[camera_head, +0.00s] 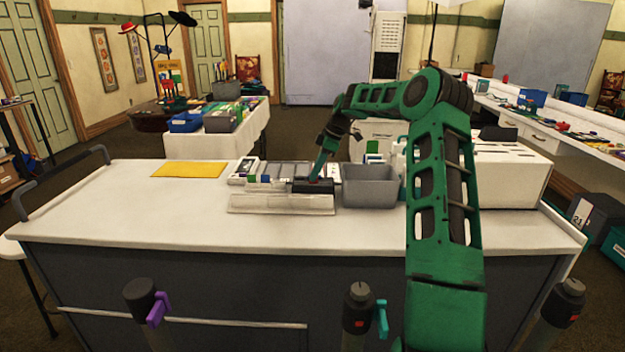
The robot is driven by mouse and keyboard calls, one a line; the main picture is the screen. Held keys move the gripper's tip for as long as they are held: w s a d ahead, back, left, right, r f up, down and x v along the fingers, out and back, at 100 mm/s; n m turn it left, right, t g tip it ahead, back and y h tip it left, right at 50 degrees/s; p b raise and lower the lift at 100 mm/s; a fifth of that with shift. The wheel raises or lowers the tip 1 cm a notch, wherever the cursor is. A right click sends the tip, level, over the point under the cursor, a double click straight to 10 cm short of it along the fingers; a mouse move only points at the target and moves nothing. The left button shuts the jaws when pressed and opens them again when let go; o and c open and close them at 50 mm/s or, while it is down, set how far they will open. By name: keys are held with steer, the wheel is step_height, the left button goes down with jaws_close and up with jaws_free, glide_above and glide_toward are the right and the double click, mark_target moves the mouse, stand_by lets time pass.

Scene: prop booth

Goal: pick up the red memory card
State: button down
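My green arm reaches over the white counter, and my gripper (313,185) points down over the right part of a low pale tray (282,203). The gripper's dark body hides what is directly beneath it, and its fingers are too small and dark to tell open from shut. A small reddish spot shows at the gripper, but I cannot tell if it is the red memory card or part of my arm. Small items, one green (251,178) and one blue (265,178), sit at the tray's left part. No red memory card is clearly visible.
A grey open bin (370,188) stands just right of my gripper. A yellow sheet (189,170) lies at the counter's left. A white box (512,175) stands at the right behind my arm. The counter's left front is clear.

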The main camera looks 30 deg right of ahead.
steer(key=shift+r, duration=0.55)
step_height(320, 180, up, 3)
steer(key=shift+a+r, duration=0.15)
steer(key=s+a+r, duration=0.2)
steer(key=a+r, duration=0.4)
steer(key=a, duration=0.5)
steer(key=shift+s+r, duration=0.25)
steer(key=shift+s, duration=0.15)
